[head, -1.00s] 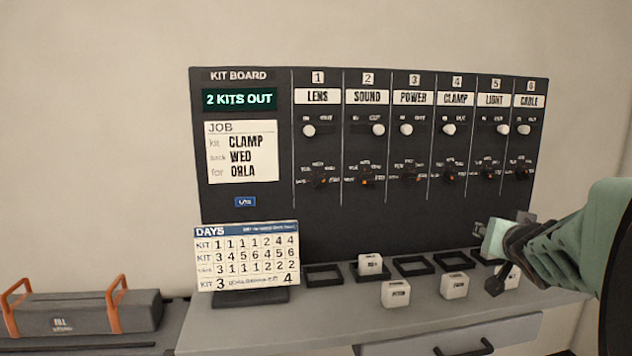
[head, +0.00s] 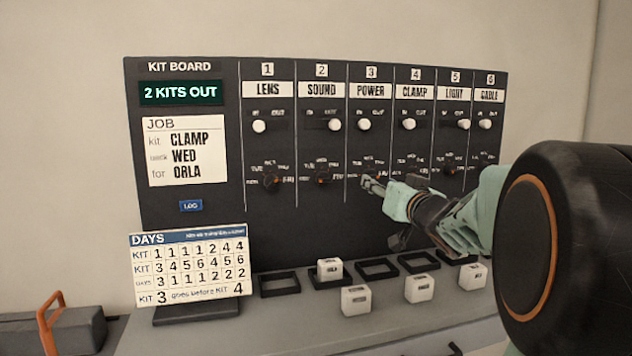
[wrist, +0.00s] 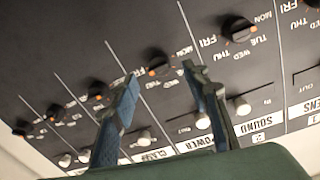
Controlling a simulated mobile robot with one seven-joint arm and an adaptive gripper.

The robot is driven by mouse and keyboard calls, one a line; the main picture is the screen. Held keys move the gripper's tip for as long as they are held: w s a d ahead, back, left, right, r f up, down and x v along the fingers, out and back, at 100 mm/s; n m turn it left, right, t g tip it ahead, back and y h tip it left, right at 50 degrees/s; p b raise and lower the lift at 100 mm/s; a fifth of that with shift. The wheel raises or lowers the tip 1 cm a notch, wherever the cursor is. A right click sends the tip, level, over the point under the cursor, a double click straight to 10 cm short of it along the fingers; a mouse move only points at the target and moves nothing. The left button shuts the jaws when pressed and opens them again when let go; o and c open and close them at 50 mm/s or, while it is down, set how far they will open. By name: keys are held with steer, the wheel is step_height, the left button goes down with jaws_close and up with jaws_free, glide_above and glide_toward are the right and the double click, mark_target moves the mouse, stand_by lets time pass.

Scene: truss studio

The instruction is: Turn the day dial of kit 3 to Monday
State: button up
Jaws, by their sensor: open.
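The kit 3 POWER panel (head: 370,91) is in the middle of the board. Its day dial (wrist: 160,66) is a black knob with an orange mark. In the wrist view the mark points away from MON, toward the FRI side; the exact day is unclear. My gripper (wrist: 160,70) is open, its two fingertips on either side of this dial in the picture. Whether they touch it or stop short, I cannot tell. In the head view my gripper (head: 372,184) is at the dial and partly covers it.
The SOUND dial (wrist: 237,29) and CLAMP dial (wrist: 100,91) flank it closely. White IN/OUT knobs (head: 363,125) sit above the dials. Below, a shelf holds black square frames (head: 280,284) and white cubes (head: 355,300). A DAYS card (head: 190,265) stands at left.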

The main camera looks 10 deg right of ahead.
mark_target(371, 176)
steer(key=shift+w+d, duration=0.1)
steer(key=shift+w, duration=2.65)
steer(key=c, duration=1.1)
steer(key=shift+c, duration=0.2)
